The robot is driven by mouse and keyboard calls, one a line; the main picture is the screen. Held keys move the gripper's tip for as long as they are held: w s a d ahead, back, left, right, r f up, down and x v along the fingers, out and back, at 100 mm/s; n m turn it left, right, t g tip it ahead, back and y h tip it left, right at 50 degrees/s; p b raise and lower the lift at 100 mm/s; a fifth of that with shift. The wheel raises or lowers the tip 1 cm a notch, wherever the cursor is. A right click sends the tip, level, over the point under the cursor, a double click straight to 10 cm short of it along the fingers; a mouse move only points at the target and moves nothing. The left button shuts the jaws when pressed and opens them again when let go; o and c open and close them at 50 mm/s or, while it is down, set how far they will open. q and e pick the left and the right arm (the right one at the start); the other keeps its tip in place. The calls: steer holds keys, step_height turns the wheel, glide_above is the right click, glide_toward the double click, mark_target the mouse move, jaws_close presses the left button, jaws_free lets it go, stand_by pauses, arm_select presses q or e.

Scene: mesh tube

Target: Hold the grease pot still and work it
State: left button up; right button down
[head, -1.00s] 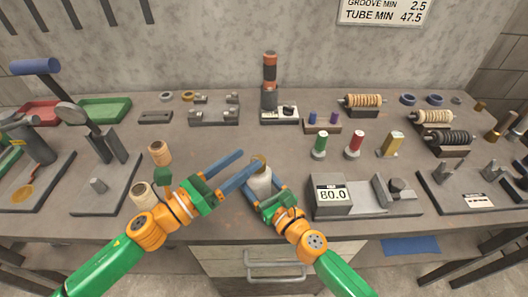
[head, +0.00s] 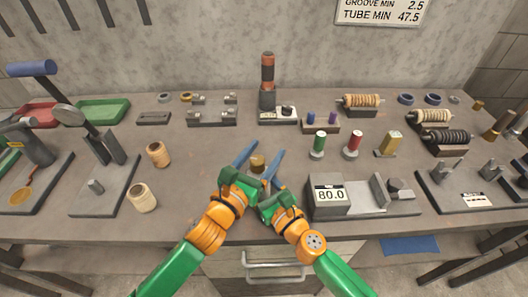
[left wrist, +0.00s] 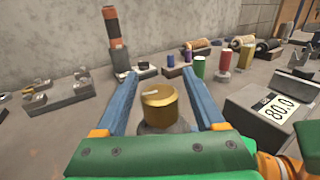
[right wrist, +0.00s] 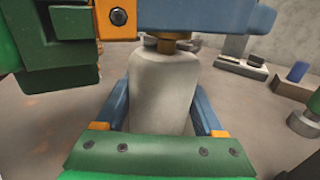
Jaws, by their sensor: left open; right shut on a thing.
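The grease pot is a pale grey-white body (right wrist: 163,88) with a brass cap (head: 258,161). It stands upright near the front middle of the bench. In the right wrist view my right gripper (right wrist: 162,115) is shut on the pot's body, a finger on each side. In the left wrist view the brass cap (left wrist: 160,102) sits between the two blue fingers of my left gripper (left wrist: 163,95), which is open with gaps on both sides. In the head view my left gripper (head: 258,158) hides most of the pot's body, along with the right gripper (head: 268,180).
A grey gauge reading 80.0 (head: 330,194) stands close to the right. Two tan spools (head: 143,197) and a lever press (head: 105,180) are at left. Green, red and yellow spools (head: 353,144) stand behind right.

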arm_select(q)
jaws_close()
steer(key=shift+d+m+h, duration=0.15)
steer(key=shift+m+h, duration=0.15)
steer(key=shift+s+d+m+g+h, duration=0.1)
steer(key=shift+d+m+g+h, duration=0.1)
steer(key=shift+m+g+h, duration=0.8)
steer(key=m+g+h, duration=0.2)
steer(key=g+h, duration=0.1)
steer(key=m+g+h, duration=0.1)
steer(key=m+g, duration=0.1)
steer(key=shift+s+d+h, duration=0.25)
steer(key=shift+s+h, duration=0.05)
steer(key=shift+s, duration=0.05)
steer(key=m+g, duration=0.1)
steer(key=g, duration=0.2)
steer(key=s+m+g+h, duration=0.1)
steer(key=m+g, duration=0.1)
steer(key=m+g+h, duration=0.1)
steer(key=m+g, duration=0.1)
steer(key=g, duration=0.1)
steer(key=shift+s+d+r+g, duration=0.1)
steer(key=shift+s+d+g, duration=0.1)
steer(key=shift+g, duration=0.1)
steer(key=shift+s+m+g, duration=0.2)
steer(key=shift+m+g, duration=0.1)
steer(key=shift+m, duration=0.1)
